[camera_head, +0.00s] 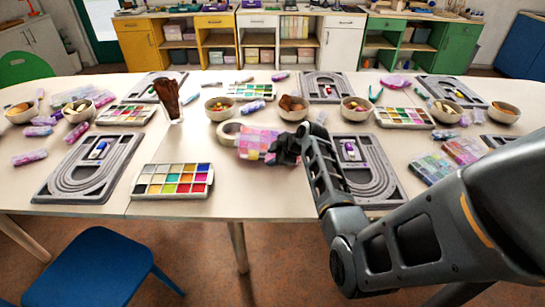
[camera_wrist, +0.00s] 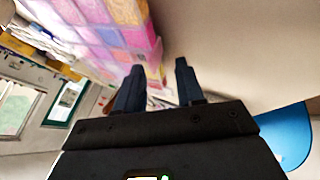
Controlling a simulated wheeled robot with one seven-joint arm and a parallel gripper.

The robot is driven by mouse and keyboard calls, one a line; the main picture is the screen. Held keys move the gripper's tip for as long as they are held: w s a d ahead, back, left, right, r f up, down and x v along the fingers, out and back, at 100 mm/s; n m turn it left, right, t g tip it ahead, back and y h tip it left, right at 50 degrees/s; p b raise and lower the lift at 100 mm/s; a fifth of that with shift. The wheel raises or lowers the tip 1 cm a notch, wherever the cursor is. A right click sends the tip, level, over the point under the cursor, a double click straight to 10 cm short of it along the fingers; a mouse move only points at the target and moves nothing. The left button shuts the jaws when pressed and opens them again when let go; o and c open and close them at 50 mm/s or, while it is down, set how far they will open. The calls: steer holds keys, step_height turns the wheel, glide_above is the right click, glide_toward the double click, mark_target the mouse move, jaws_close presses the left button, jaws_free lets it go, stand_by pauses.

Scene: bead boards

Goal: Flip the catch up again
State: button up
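A clear bead case (camera_head: 256,141) with pink, purple and yellow compartments stands on the table left of my gripper (camera_head: 284,149). In the wrist view the case (camera_wrist: 112,28) fills the upper left, close beyond the fingers. My gripper (camera_wrist: 160,84) has its two dark fingers apart with nothing seen held between them. The left finger overlaps the lower edge of the case in that view; I cannot tell whether it touches. I cannot make out the catch or its position in either view.
A tape roll (camera_head: 229,133) lies just left of the case. A grey bead board (camera_head: 384,183) lies right of my gripper, partly behind my arm. Bowls (camera_head: 293,108) stand behind. The table front between tray and arm is clear.

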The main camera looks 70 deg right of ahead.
steer(key=v, duration=0.7)
steer(key=shift+b, duration=0.3)
